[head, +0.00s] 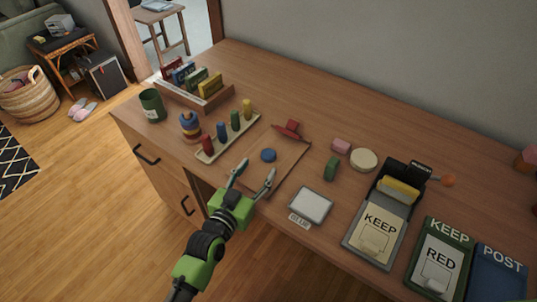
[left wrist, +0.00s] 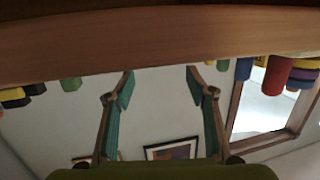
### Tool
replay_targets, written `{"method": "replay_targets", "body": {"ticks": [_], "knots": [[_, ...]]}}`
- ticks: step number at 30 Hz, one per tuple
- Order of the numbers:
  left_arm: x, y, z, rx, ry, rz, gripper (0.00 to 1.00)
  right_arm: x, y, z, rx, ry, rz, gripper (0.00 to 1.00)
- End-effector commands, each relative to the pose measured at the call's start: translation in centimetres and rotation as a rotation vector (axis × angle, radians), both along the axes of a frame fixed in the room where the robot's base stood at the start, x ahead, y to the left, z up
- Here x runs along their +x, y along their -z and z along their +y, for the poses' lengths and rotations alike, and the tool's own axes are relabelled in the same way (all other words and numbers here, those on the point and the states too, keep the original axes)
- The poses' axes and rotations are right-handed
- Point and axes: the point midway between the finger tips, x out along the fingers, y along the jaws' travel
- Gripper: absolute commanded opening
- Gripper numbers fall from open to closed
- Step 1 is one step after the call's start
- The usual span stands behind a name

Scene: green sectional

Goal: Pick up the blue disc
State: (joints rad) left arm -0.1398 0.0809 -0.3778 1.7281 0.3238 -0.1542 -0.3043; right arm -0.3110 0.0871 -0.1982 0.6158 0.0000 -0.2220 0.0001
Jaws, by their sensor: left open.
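The blue disc (head: 268,155) lies flat on a thin brown board (head: 288,175) on the wooden counter, close to a red knobbed piece. My left gripper (head: 256,171) is open and empty, its two fingertips apart at the near side of the disc. It does not touch the disc as far as I can tell. In the left wrist view the open fingers (left wrist: 160,75) show with nothing between them; the picture is upside down and the disc does not show there. My right gripper is not in view.
A peg board (head: 208,157) with several coloured pegs stands left of the disc, beside a ring stack (head: 189,124). A green block (head: 331,168), a white pad (head: 311,204) and the KEEP box (head: 348,238) stand to the right.

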Motion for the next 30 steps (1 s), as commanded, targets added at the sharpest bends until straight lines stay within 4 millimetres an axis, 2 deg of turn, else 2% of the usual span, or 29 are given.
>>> {"method": "replay_targets", "body": {"ticks": [3, 8, 18, 27, 30], "knots": [[1.0, 0.1, -0.5, 0.000, 0.001, 0.000, 0.50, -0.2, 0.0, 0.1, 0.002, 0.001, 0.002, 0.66], [1.8, 0.4, -0.8, -0.001, 0.001, -0.001, 0.50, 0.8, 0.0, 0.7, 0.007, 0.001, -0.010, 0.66], [5.5, 1.4, -2.3, 0.000, 0.000, -0.001, 0.50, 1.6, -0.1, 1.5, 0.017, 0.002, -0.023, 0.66], [5.8, 1.5, -2.5, 0.000, 0.000, 0.001, 0.50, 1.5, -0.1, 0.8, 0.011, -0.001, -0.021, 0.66], [5.8, 1.5, -2.4, 0.000, 0.000, 0.001, 0.24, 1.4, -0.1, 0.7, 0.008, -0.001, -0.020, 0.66]]}}
